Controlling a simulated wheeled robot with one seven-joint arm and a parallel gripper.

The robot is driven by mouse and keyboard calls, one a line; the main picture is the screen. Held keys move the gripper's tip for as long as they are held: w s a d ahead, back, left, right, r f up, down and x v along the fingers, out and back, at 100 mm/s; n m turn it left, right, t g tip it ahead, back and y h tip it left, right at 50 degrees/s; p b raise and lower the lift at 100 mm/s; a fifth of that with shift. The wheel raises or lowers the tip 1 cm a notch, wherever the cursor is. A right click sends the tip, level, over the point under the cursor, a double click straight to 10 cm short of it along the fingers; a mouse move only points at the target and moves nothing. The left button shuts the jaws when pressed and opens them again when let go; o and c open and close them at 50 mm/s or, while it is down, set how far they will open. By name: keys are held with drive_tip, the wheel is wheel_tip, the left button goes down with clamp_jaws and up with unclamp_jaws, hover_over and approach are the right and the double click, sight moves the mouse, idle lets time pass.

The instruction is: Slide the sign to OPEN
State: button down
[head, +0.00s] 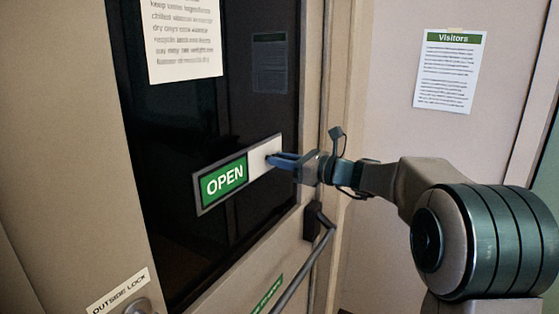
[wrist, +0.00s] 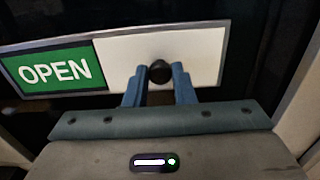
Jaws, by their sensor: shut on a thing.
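The sliding sign is mounted on the dark glass of the door. Its green OPEN panel (head: 224,182) shows at the left end, and a white cover plate (head: 262,160) fills the right end. In the wrist view the green OPEN panel (wrist: 56,72) is on the left and the white plate (wrist: 205,55) on the right. A dark round knob (wrist: 160,71) stands out from the white plate. My gripper (head: 272,159) reaches the sign from the right. Its blue fingers (wrist: 160,82) are shut on the knob, one on each side.
A door handle bar (head: 310,255) runs below my arm. A printed notice (head: 182,38) hangs above the sign, and a Visitors notice (head: 450,70) is on the right wall. An OUTSIDE LOCK label (head: 118,291) is at lower left.

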drive_tip(key=shift+w+d+r, duration=0.1)
drive_tip(key=shift+d, duration=0.05)
drive_tip(key=c, duration=1.6)
unclamp_jaws()
drive_tip(key=o, duration=0.4)
drive_tip(key=shift+w+d, duration=0.15)
drive_tip(key=shift+w, duration=0.05)
drive_tip(key=shift+c, duration=0.2)
drive_tip(key=shift+s, duration=0.1)
drive_tip(key=b+v, duration=0.3)
drive_tip(key=v, duration=1)
drive_tip(key=shift+s+d, duration=0.2)
drive_tip(key=shift+d, duration=0.05)
